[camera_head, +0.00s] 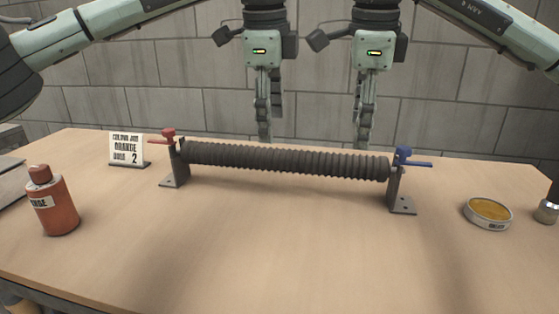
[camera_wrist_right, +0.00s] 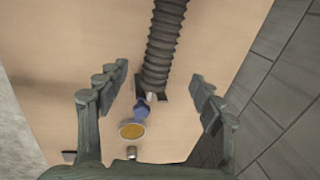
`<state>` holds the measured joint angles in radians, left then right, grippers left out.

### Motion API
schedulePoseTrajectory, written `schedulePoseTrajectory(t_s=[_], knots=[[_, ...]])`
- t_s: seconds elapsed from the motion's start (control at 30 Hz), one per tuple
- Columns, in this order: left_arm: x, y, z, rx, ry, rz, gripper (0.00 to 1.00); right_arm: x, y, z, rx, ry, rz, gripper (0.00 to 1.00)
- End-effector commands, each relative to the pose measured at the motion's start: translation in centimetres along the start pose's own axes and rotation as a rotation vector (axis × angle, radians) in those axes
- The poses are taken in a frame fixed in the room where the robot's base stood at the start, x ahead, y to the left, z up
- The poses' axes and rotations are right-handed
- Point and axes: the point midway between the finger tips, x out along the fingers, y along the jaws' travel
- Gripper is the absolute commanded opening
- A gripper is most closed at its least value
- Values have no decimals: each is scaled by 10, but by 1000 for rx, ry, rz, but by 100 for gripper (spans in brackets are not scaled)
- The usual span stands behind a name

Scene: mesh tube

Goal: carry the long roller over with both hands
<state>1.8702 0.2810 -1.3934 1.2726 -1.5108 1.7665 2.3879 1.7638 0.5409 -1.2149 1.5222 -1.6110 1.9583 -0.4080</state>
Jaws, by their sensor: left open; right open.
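The long roller is a dark ribbed tube (camera_head: 285,160) lying level across the middle of the table between two grey end brackets. A red handle (camera_head: 167,134) sits at its left end and a blue handle (camera_head: 405,156) at its right end. My left gripper (camera_head: 265,138) and right gripper (camera_head: 361,145) hang pointing down behind and above the roller, both empty and apart from it. In the right wrist view the open fingers (camera_wrist_right: 165,105) frame the tube's end (camera_wrist_right: 162,50) and the blue handle (camera_wrist_right: 142,108), with the roller below.
An orange bottle (camera_head: 56,205) stands at the table's left, with a white sign card (camera_head: 126,149) behind it. A round tin with yellow contents (camera_head: 488,212) and a small metal-based item (camera_head: 546,212) are at the right. The wooden table (camera_head: 270,250) is clear in front.

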Motion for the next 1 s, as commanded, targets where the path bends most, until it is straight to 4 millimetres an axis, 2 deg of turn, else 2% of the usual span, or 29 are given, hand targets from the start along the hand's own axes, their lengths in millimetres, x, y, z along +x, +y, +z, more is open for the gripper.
schedulePoseTrajectory(t_s=[0.3,0.43,0.8,1.0], knots=[[0,0,0,1,0,0,66,0,0,0,0,0,0,66],[6,0,0,0,0,1,66,6,0,0,0,0,1,66],[59,1,0,0,0,2,66,59,0,0,0,1,2,66],[76,0,0,0,0,1,66,76,0,0,0,0,1,66]])
